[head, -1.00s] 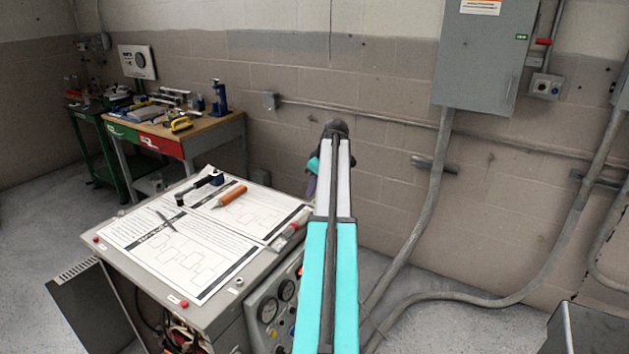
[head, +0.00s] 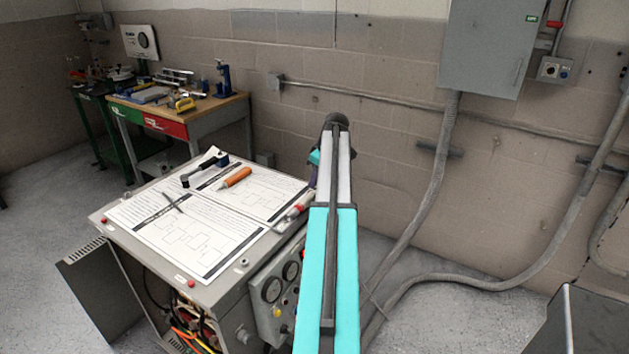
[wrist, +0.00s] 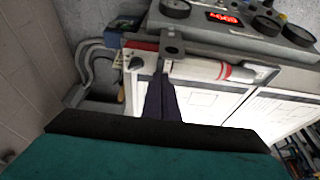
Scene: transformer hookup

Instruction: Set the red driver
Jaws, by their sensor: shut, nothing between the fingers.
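The driver with a red part (head: 300,204) lies on the right edge of the cabinet top in the head view. In the wrist view I take the pale, red-banded shaft (wrist: 215,70) to be this driver, lying flat across the edge of the sheets. My gripper (wrist: 165,82) is shut and empty, its dark fingers pointing at the left end of the driver. Whether they touch it I cannot tell. In the head view my own arm hides most of the gripper.
The cabinet top (head: 225,284) carries printed sheets (head: 187,233), an orange-handled tool (head: 234,178) and a black-handled tool (head: 206,167). A gauge panel (head: 276,305) is on its right side. A workbench (head: 211,112) stands behind, against the wall. Conduits (head: 433,180) run down the wall at right.

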